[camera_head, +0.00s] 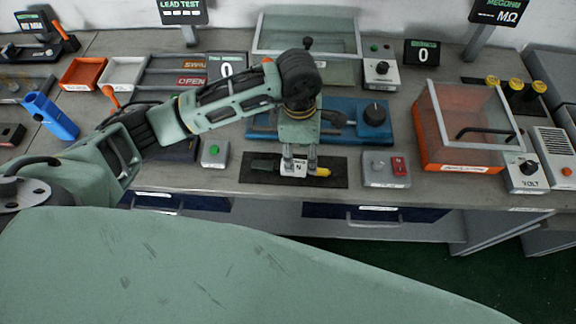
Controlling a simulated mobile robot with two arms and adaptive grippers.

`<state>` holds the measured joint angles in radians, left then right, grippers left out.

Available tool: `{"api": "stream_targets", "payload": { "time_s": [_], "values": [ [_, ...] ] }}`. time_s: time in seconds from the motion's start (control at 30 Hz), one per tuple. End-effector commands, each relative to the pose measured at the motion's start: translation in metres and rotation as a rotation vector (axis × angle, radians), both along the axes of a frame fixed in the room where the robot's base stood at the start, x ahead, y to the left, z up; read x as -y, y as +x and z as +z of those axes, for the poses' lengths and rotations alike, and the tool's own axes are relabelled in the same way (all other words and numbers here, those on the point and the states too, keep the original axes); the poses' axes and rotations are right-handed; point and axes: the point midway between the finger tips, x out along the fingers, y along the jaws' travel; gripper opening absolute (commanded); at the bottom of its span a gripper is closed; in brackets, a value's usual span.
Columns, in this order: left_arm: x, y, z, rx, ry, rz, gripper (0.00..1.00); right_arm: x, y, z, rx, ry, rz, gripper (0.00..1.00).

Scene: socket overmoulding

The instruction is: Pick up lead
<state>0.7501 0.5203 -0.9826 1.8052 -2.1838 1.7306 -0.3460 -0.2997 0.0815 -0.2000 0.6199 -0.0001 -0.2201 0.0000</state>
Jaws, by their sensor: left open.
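A dark mat (337,180) lies near the front edge of the bench. A small item that looks like the lead lies on it, with a dark green part (264,166) on the left and a yellow end (323,172) on the right. A pale piece with a dark mark shows between these parts. My left gripper (300,167) points down over the mat, its two fingers open and apart at the pale piece. Whether the fingers touch it cannot be told. The gripper hides part of the item. My right gripper is out of view.
An orange clear-lidded box (450,140) stands farther right. Trays (82,72) sit back left.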

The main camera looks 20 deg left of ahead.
Motion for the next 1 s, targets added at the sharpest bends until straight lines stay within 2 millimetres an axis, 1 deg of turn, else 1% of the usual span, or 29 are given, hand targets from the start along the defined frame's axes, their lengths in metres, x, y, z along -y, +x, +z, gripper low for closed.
{"api": "stream_targets", "payload": {
  "time_s": [0.03, 0.13, 0.37, 0.57, 0.6, 0.7, 0.8, 1.0],
  "values": [
    [-0.011, 0.004, 0.001, 0.005, 0.044, 0.002, 0.5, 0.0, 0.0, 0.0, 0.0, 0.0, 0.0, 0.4],
    [-0.021, 0.006, -0.003, 0.006, 0.084, 0.005, 0.5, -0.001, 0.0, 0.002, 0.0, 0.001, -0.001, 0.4],
    [-0.022, 0.004, -0.026, 0.002, 0.083, 0.006, 0.5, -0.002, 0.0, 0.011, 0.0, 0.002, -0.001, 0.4],
    [-0.023, 0.003, -0.053, 0.001, 0.081, 0.005, 0.5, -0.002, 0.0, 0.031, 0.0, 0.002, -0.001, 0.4],
    [-0.023, 0.003, -0.061, 0.001, 0.081, 0.006, 0.5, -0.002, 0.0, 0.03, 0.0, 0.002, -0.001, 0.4],
    [-0.023, 0.004, -0.072, 0.004, 0.081, 0.005, 0.5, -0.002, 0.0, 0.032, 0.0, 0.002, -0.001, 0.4],
    [-0.023, 0.004, -0.077, 0.005, 0.08, 0.005, 0.5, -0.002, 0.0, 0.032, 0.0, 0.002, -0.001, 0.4],
    [-0.023, 0.005, -0.078, 0.006, 0.079, 0.005, 0.49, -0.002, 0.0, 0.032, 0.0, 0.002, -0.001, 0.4]
  ]
}}
